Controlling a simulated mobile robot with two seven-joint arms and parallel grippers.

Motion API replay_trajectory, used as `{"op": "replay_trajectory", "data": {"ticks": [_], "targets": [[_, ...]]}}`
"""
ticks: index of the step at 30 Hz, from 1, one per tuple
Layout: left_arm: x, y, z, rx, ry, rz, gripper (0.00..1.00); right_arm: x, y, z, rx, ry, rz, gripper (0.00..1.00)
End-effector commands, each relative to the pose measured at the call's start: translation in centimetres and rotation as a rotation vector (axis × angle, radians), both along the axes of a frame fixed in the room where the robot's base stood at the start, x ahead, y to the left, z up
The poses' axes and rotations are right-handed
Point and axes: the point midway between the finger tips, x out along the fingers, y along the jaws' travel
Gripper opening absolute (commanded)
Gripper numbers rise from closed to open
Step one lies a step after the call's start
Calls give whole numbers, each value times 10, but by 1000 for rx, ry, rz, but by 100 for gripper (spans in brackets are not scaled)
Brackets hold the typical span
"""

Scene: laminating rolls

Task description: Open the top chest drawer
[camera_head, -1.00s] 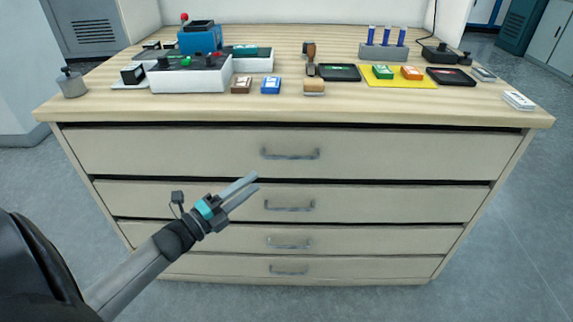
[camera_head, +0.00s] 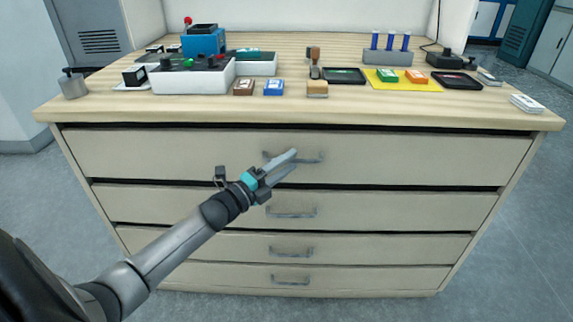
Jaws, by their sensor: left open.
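The chest has several stacked beige drawers under a wooden top. The top drawer (camera_head: 420,155) looks shut, its front in line with the chest. Its grey bar handle (camera_head: 315,158) sits at the middle of the front. My left gripper (camera_head: 293,161) is in front of this handle and hides part of it. Its two fingers are open with a narrow gap and point up and right. I cannot tell whether the fingers touch the handle or are around it. My right gripper is not in view.
The wooden top (camera_head: 320,107) carries a white machine (camera_head: 190,80), a blue device (camera_head: 203,42), stamps, ink pads and a yellow mat (camera_head: 420,86). Lower drawers with like handles (camera_head: 291,212) look shut. Grey floor (camera_head: 530,260) is clear at the right.

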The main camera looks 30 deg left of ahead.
Motion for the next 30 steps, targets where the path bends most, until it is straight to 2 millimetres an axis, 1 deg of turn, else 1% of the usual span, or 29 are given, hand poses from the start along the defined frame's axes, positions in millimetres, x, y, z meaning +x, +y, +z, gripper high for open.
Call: {"op": "replay_trajectory", "data": {"ticks": [3,12,15,30], "targets": [[0,0,0,0,0,0,43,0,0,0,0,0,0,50],[0,0,0,0,0,0,9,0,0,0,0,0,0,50],[0,0,0,0,-1,0,0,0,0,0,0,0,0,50],[-1,0,0,0,-1,0,0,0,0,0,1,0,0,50]]}}
